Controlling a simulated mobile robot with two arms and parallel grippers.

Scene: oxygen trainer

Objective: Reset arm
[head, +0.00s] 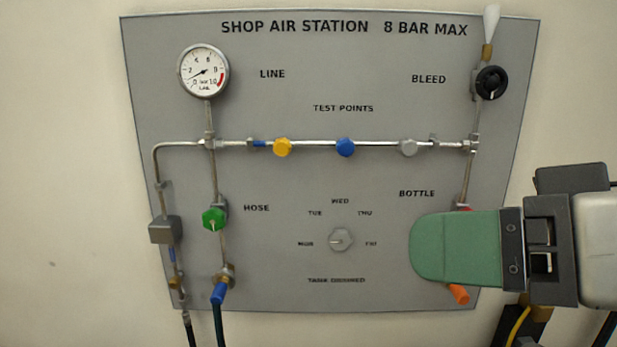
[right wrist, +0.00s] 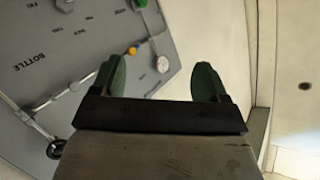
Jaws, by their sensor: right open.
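My right gripper (head: 422,246) reaches in from the right in the head view, in front of the lower right of the grey panel (head: 300,50). In the right wrist view its two green fingers stand wide apart with nothing between them (right wrist: 160,78). In the head view it covers most of the fittings below the BOTTLE label; a bit of red (head: 463,206) shows above it and an orange fitting (head: 459,294) below it. I cannot tell how far it stands off the panel. My left gripper is not in view.
The panel carries a gauge (head: 203,71), a black bleed knob (head: 491,82), yellow (head: 282,147), blue (head: 345,147) and grey (head: 408,147) test-point knobs, a green hose knob (head: 214,219) and a day dial (head: 341,240). A dark hose hangs from the blue fitting (head: 219,292).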

